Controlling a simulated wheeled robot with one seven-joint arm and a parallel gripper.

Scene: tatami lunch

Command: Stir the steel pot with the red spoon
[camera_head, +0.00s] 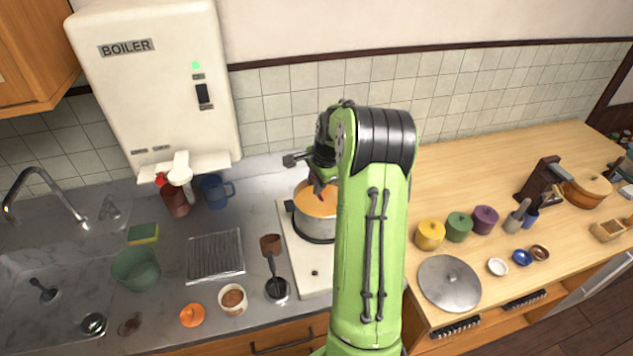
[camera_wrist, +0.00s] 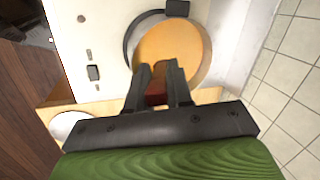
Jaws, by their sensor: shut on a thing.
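The steel pot (camera_head: 313,229) stands on the white stove, filled with orange soup (camera_head: 314,203). The soup also shows in the wrist view (camera_wrist: 184,48), just beyond my fingertips. My gripper (camera_wrist: 160,76) is over the pot, its fingers shut on the red spoon (camera_wrist: 156,92). Only a short dark-red part of the spoon shows between the fingers; its lower end is hidden, so I cannot tell how deep it reaches. In the head view my green arm covers the right side of the pot and much of the gripper.
Right on the wooden counter are a round lid (camera_head: 449,283) and yellow (camera_head: 430,235), green (camera_head: 458,227) and purple (camera_head: 484,220) jars. The boiler (camera_head: 150,90) hangs behind, left.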

